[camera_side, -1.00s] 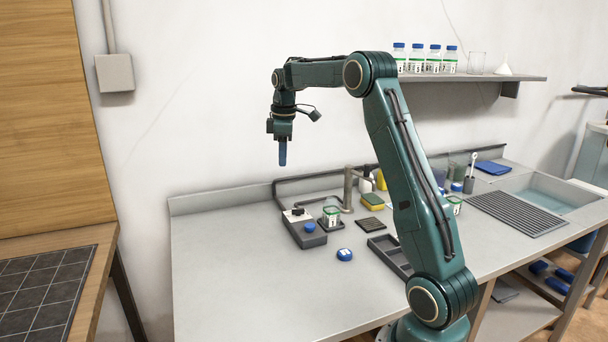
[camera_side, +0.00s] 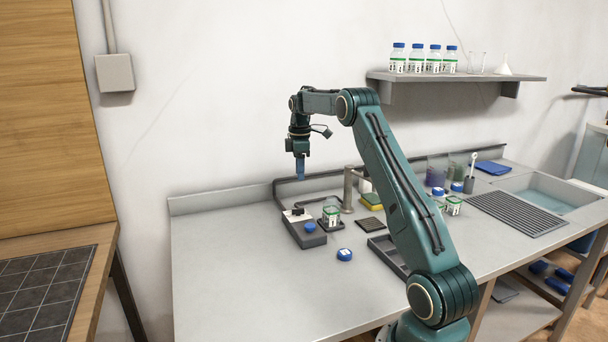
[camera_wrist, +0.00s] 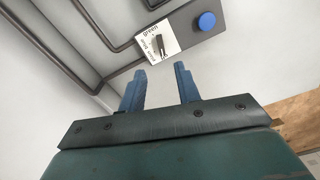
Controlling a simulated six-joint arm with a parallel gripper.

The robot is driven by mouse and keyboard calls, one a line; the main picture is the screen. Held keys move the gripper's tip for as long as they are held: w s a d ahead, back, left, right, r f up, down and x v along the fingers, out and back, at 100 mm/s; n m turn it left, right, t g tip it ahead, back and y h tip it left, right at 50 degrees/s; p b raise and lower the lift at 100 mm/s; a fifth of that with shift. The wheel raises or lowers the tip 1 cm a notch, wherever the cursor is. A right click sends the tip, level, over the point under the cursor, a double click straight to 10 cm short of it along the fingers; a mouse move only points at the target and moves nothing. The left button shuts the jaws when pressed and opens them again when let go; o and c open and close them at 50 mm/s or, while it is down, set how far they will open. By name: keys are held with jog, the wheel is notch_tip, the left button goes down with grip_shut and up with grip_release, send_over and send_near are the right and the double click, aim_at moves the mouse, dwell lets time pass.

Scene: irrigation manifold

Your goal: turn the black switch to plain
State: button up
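The black switch (camera_wrist: 158,41) sits on a white label plate (camera_wrist: 152,40) of a grey control box (camera_side: 306,231). The label in the wrist view shows "green" and other words that are hard to read. The box also carries a round blue button (camera_wrist: 207,21) beside the plate. In the side view the switch (camera_side: 296,211) is tiny, and its exact setting cannot be told. My gripper (camera_side: 300,178) hangs above the box, pointing down. In the wrist view its two blue fingers (camera_wrist: 159,86) are apart with nothing between them, short of the switch.
A blue cap (camera_side: 344,254) lies in front. The left bench is clear.

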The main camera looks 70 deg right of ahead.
aim_at(298, 212)
notch_tip(298, 212, down, 13)
jog(key=shift+r, duration=0.1)
dwell(0.5)
grip_shut()
